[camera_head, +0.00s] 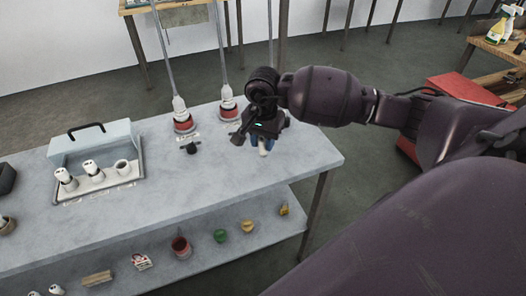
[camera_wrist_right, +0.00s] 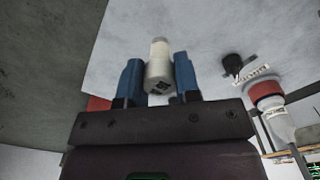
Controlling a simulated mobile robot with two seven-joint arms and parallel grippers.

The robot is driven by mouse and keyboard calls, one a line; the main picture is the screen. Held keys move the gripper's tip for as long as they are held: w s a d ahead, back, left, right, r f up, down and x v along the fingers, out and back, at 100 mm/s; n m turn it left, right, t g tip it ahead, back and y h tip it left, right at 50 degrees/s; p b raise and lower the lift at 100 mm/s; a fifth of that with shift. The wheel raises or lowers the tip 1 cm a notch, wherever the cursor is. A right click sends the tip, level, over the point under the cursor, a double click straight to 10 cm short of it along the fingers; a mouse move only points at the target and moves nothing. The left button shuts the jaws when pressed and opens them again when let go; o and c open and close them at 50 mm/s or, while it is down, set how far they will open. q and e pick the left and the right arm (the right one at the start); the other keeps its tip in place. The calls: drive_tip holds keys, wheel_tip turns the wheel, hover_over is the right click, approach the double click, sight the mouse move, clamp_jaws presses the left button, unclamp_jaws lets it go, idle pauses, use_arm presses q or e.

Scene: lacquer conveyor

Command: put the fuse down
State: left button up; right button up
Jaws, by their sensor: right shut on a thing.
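The fuse (camera_wrist_right: 159,65) is a white cylinder with dark marks on its near end. My right gripper (camera_wrist_right: 158,80) is shut on it with blue fingers on either side. In the head view the right gripper (camera_head: 262,143) is over the right part of the grey table (camera_head: 240,190), and a pale bit of the fuse (camera_head: 264,152) shows below it. I cannot tell whether the fuse touches the table. My left gripper is not in view.
Two red-and-white fittings on poles (camera_head: 182,115) stand at the table's back edge. A small black knob (camera_head: 192,148) with a label sits in front of them. The lower shelf (camera_head: 205,258) holds several small items. The table's middle front is clear.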

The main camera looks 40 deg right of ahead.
sight(263, 153)
drive_tip(key=shift+f, duration=2.3)
drive_tip(key=o, duration=1)
